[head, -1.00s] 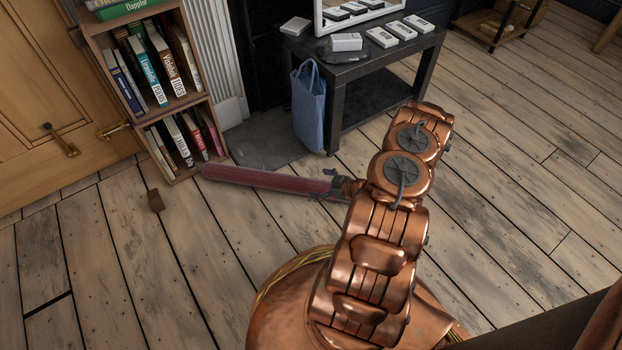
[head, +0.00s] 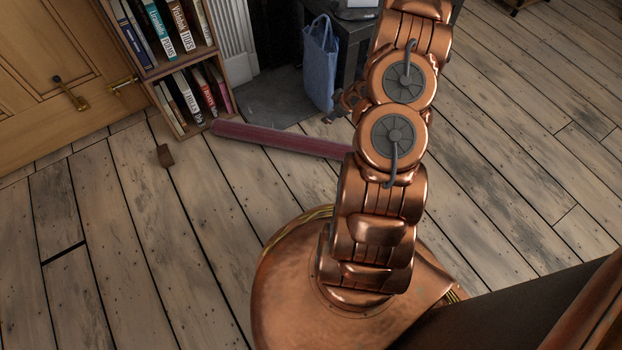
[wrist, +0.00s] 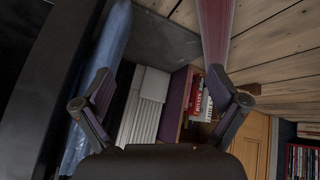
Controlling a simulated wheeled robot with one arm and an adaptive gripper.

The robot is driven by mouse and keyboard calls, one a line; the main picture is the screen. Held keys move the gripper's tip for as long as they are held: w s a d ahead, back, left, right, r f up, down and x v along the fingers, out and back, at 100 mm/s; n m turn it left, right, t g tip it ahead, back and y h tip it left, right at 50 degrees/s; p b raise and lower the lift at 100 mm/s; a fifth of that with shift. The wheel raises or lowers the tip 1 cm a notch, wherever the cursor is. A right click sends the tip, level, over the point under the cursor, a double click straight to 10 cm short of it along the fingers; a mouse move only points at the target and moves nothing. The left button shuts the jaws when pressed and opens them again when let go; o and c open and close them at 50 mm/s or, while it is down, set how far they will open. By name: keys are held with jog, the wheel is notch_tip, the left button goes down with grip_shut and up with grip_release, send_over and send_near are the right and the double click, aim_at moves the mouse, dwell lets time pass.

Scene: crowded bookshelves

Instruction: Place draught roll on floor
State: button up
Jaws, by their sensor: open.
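The draught roll (head: 280,138) is a long, dark red tube. It lies on the floorboards in the head view, its left end by the foot of the small bookcase and its right end hidden behind my arm. In the wrist view the roll (wrist: 214,30) runs up out of the top edge, beyond the right finger. My gripper (wrist: 160,84) is open, with nothing between its fingers, and is apart from the roll. In the head view my arm mostly hides the gripper.
The small bookcase (head: 156,70) stands left of a blue bag (head: 320,62) hanging at a dark table (head: 352,40). A small brown block (head: 165,156) lies on the floor. A wooden door (head: 40,90) is at the left. Floor at the left and right is clear.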

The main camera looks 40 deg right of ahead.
jog(key=s+a+r+m+g+h, duration=0.1)
jog(key=s+a+r+g, duration=0.1)
jog(key=a+r, duration=0.35)
jog(key=s+a+r+m+g+h, duration=0.1)
jog(key=s+a+r+g, duration=0.15)
jog(key=r, duration=0.65)
jog(key=s+a+r+m+g+h, duration=0.1)
jog(key=s+a+r, duration=0.2)
jog(key=a+r, duration=0.3)
jog(key=s+a+r+g+y, duration=0.1)
jog(key=s+a+r, duration=0.3)
jog(key=s+a, duration=0.2)
jog(key=s+a+r+m+g+y, duration=0.1)
jog(key=s+a+r, duration=0.4)
jog(key=s, duration=0.5)
jog(key=s+a+r+g, duration=0.2)
jog(key=s+a+r, duration=0.2)
jog(key=s+a, duration=0.4)
jog(key=shift+s+a+r+m+g+y, duration=0.2)
jog(key=shift+s+a+m+g+y, duration=0.2)
jog(key=shift+s, duration=0.15)
jog(key=shift+r, duration=0.15)
notch_tip(320, 180, up, 42)
jog(key=t+p, duration=0.1)
jog(key=p, duration=3.9)
